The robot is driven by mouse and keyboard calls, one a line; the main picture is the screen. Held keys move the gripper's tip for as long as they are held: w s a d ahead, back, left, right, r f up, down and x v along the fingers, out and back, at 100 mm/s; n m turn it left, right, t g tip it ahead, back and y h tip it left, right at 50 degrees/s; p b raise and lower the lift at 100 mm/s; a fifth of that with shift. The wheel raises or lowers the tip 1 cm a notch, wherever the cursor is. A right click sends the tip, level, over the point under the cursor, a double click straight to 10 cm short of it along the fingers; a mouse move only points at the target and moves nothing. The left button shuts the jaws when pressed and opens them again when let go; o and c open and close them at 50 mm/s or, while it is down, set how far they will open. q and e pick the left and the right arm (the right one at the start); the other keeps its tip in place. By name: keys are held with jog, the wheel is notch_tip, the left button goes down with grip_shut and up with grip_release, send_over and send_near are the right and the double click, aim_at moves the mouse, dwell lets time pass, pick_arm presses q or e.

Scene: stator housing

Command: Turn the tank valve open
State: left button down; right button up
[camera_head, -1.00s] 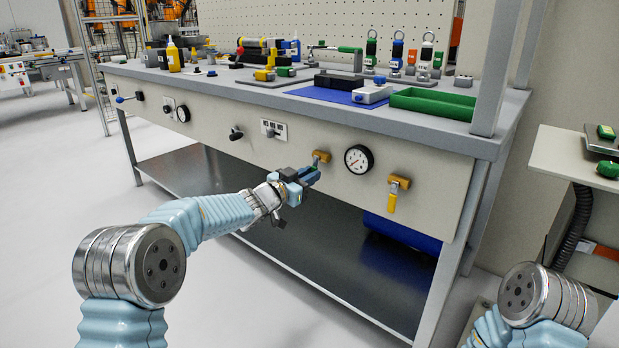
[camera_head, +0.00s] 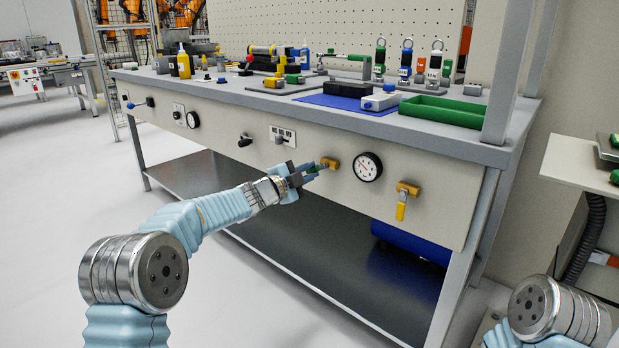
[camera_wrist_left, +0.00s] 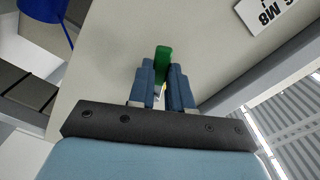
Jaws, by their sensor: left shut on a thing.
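A brass valve (camera_head: 330,163) with a green handle (camera_head: 312,169) sits on the bench's front panel, left of a round gauge. The handle points left and slightly down from the valve body. My left gripper (camera_head: 303,175) is shut on the green handle, and its fingers hide part of it. In the left wrist view the green handle (camera_wrist_left: 162,60) stands out between the two blue fingers (camera_wrist_left: 166,85). A second brass valve (camera_head: 408,188) with a yellow handle (camera_head: 401,210) hanging down is farther right. My right gripper is out of view.
The pressure gauge (camera_head: 367,167) is close to the right of the green-handled valve. A socket plate (camera_head: 283,135) and black knobs are to its left. A blue tank (camera_head: 410,240) lies on the lower shelf. The bench top (camera_head: 235,86) above holds tools and a green tray (camera_head: 443,110).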

pick_arm(q)
jog(key=m, duration=0.2)
jog(key=r+m, duration=0.1)
jog(key=m, duration=0.2)
jog(key=shift+w+a+r+m+b, duration=0.2)
jog(key=shift+r+m+b, duration=0.1)
jog(key=shift+r+b, duration=0.1)
dwell(0.4)
jog(key=c, duration=1)
grip_release()
jog(key=shift+r, duration=0.1)
jog(key=shift+c, duration=0.2)
jog(key=b+v, duration=0.1)
jog(key=v, duration=1.3)
